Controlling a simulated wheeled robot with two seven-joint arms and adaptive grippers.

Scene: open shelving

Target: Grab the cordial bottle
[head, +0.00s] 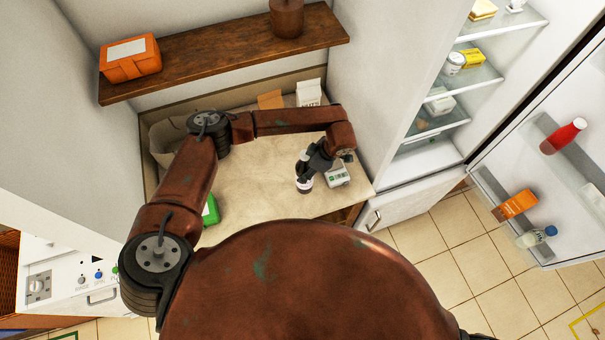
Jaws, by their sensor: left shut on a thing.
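My left gripper (312,167) reaches down over the counter at its front right part. It is shut on a small dark bottle with a white label, which I take to be the cordial bottle (304,185). The fingers and wrist hide its upper part. The bottle looks upright, at or just above the counter top; I cannot tell whether it touches. My right gripper is not in view.
A white-and-green device (338,174) stands close to the right of the bottle. A white carton (308,93) stands at the back of the counter (255,185). A wooden shelf (220,53) hangs above. The open fridge door (520,145) is at the right.

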